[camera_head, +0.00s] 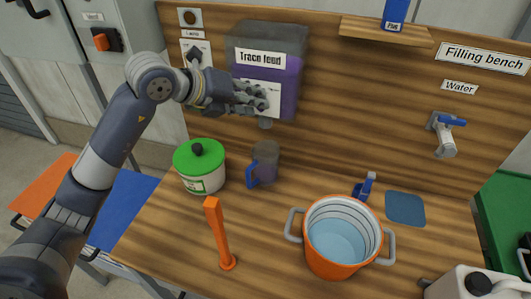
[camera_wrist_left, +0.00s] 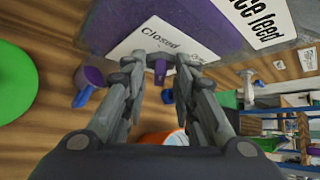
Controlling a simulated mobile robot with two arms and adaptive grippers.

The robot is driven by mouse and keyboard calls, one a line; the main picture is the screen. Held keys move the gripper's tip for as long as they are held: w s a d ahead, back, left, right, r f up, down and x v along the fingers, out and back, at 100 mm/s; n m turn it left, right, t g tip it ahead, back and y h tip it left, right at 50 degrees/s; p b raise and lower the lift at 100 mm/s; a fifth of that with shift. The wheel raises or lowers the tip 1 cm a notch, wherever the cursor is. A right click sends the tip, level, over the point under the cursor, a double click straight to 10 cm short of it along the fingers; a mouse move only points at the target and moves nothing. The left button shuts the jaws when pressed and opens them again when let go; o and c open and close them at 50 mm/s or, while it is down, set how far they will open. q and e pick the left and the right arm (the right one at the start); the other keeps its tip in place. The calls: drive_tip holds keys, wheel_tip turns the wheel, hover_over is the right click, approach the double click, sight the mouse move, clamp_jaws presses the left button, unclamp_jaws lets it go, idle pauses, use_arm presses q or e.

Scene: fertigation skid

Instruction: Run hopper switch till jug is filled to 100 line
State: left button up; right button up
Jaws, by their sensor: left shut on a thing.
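The hopper labelled "Trace feed" (camera_head: 280,85) is a dark bin with a purple front, fixed to the wooden back panel. My left gripper (camera_head: 258,98) is at its white plate, marked "Closed" at its left end. The jug (camera_head: 267,152), see-through with a blue handle, stands upright on the bench below the hopper spout (camera_head: 265,123). It also shows in the left wrist view (camera_wrist_left: 89,76). Its 100 line and fill level cannot be made out. My right gripper is not in view.
A green-lidded tub (camera_head: 200,178) stands left of the jug. A blue-handled water tap (camera_head: 444,140) is on the panel.

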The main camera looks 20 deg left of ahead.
use_arm(q)
drive_tip(key=shift+s+f+h+b, duration=0.1)
drive_tip(key=shift+f+h+b, duration=0.35)
drive_tip(key=shift+f, duration=0.2)
drive_tip(key=o, duration=1.1)
drive_tip(key=shift+r+p, duration=0.35)
drive_tip(key=shift+r, duration=0.15)
